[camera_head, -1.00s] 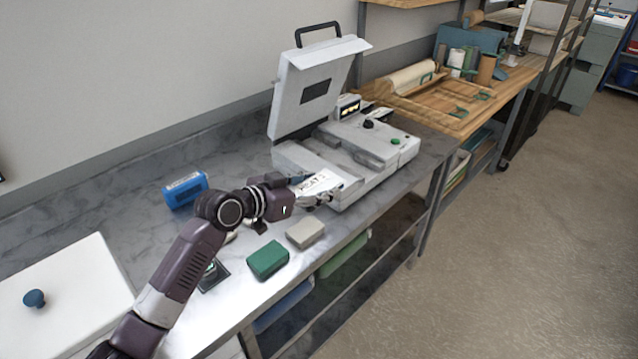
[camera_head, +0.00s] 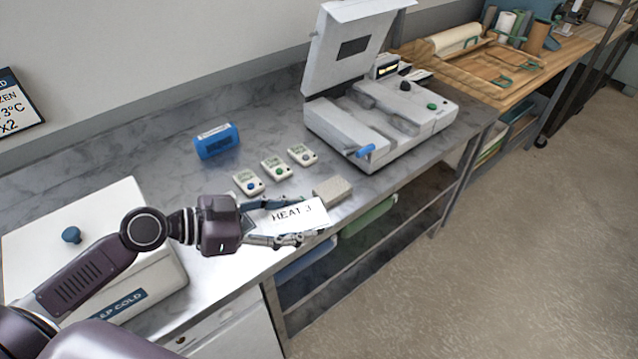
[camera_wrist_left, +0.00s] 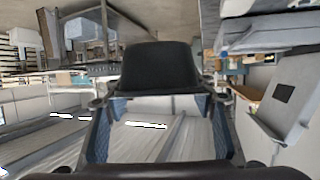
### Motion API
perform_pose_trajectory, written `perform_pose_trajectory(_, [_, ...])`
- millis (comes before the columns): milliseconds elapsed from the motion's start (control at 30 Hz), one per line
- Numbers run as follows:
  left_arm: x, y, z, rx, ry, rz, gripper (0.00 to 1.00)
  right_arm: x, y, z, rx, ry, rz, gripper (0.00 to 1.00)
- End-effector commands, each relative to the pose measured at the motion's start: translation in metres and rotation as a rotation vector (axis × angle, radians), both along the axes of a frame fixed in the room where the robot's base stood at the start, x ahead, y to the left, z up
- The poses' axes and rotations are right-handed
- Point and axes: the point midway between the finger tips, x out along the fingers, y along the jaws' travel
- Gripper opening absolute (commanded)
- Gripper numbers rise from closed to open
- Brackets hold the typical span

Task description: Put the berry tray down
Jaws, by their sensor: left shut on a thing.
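My left gripper (camera_head: 304,216) is shut on a flat white tray lettered "HEAT 3" (camera_head: 290,219), which I take for the berry tray. The gripper holds it over the front edge of the steel counter, near the beige block; I cannot tell how high. Its contents do not show. In the left wrist view, a pale surface (camera_wrist_left: 155,140) lies between the two blue-padded fingers. My right gripper is not in view.
A sealing machine (camera_head: 375,125) with a raised lid and blue handle stands to the right. Three small timers (camera_head: 276,168), a blue device (camera_head: 216,141) and a beige block (camera_head: 332,190) are on the counter (camera_head: 150,165). A white cold box (camera_head: 110,220) is at left.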

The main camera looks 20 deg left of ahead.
Motion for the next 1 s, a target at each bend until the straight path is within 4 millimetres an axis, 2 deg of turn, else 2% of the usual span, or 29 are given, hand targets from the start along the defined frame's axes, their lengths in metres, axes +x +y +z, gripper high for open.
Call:
perform_pose_trajectory(100, [-0.019, 0.004, -0.002, -0.002, 0.004, -0.021, 0.19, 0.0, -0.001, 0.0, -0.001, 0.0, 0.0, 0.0])
perform_pose_trajectory(333, [-0.049, 0.01, -0.002, -0.004, 0.0, -0.059, 0.19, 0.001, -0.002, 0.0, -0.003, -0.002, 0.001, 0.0])
perform_pose_trajectory(533, [-0.045, 0.01, 0.004, -0.005, -0.022, -0.061, 0.19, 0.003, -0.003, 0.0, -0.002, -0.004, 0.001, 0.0])
perform_pose_trajectory(933, [-0.045, 0.009, 0.0, -0.008, -0.009, -0.054, 0.19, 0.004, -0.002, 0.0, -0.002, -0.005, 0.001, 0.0])
perform_pose_trajectory(967, [-0.045, 0.009, -0.001, -0.01, -0.004, -0.053, 0.19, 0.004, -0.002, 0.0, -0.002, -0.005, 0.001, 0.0])
perform_pose_trajectory(1000, [-0.047, 0.009, -0.021, -0.002, 0.001, -0.057, 0.19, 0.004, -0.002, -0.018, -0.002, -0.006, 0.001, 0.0])
